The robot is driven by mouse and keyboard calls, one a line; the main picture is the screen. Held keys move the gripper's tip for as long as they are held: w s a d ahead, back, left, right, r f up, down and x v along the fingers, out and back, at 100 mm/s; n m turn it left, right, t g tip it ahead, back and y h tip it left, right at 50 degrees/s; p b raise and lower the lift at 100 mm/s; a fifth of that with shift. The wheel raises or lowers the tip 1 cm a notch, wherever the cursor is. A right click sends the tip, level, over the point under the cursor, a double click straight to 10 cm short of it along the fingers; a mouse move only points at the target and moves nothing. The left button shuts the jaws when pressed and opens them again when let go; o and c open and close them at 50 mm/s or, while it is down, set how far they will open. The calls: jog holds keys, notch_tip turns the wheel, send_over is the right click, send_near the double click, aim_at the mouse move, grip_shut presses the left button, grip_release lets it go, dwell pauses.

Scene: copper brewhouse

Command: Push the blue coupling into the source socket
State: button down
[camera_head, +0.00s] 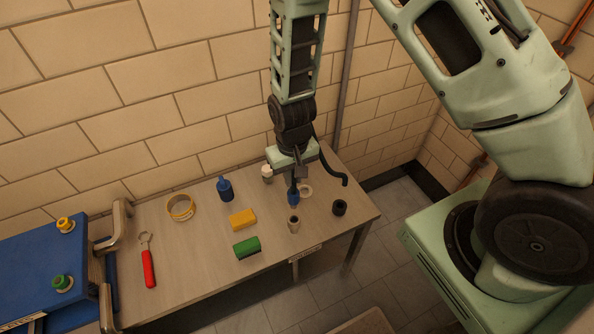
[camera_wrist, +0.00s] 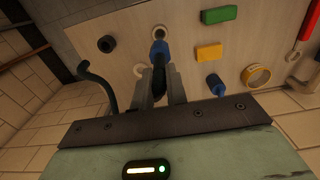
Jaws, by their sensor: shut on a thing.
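The blue coupling (camera_head: 293,199) is held upright below my gripper (camera_head: 294,186), which is shut on it over the table. In the wrist view the coupling (camera_wrist: 159,50) sticks out past the fingertips (camera_wrist: 160,70), with a dark hose running back between the fingers. A grey hollow upright socket (camera_head: 293,225) stands on the table just in front of the coupling. It also shows beyond the coupling in the wrist view (camera_wrist: 159,32). The coupling looks apart from it, and the gap is hard to judge.
Near the gripper are a black ring (camera_head: 339,207), a pale ring (camera_head: 305,191) and a white-capped jar (camera_head: 267,174). A blue cart (camera_head: 35,265) stands at far left.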

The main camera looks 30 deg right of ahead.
aim_at(293, 189)
jog(key=shift+f, duration=0.1)
jog(key=shift+f+b, duration=2.1)
jog(key=shift+f, duration=0.65)
jog(key=shift+f+b, duration=1.45)
jog(key=shift+f, duration=0.65)
jog(key=c, duration=1.3)
grip_release()
notch_tip(293, 189, up, 5)
jog(key=p, duration=0.4)
jog(key=shift+r, duration=0.1)
